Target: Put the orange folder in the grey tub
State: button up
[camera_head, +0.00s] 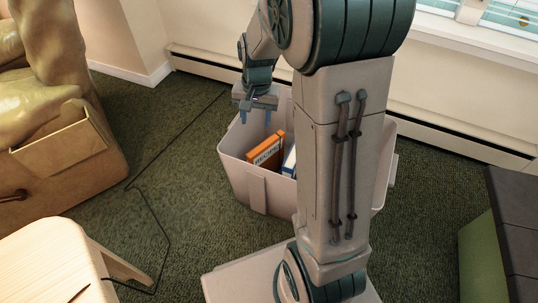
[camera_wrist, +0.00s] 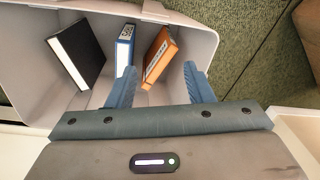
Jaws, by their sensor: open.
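The orange folder (camera_head: 267,151), with a white label reading something like "RECIPE", stands tilted inside the grey tub (camera_head: 240,180). In the wrist view, the orange folder (camera_wrist: 161,53) lies between my fingers in the picture, beside a blue folder (camera_wrist: 124,45) and a black book (camera_wrist: 77,53), all in the tub (camera_wrist: 22,85). My gripper (camera_head: 255,118) is open and empty, pointing down over the tub's far left part, above the folder and apart from it. In the wrist view, my gripper (camera_wrist: 159,70) shows both fingers spread. My arm hides the tub's right part in the head view.
A wooden stool or table (camera_head: 50,262) stands at the lower left, near a tan armchair-like piece (camera_head: 75,150). A dark cable (camera_head: 160,215) runs across the green carpet. A dark-topped green bench (camera_head: 480,250) is at the right. A wall heater (camera_head: 470,145) runs behind the tub.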

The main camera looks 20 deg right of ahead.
jog(key=s+a+r+n, duration=0.1)
jog(key=s+r+n, duration=0.1)
jog(key=s, duration=0.6)
jog(key=s+a+r+n, duration=0.2)
jog(key=s+r+n, duration=0.1)
jog(key=s, duration=0.6)
jog(key=shift+s+r+n+t, duration=0.3)
jog(key=shift+n, duration=0.3)
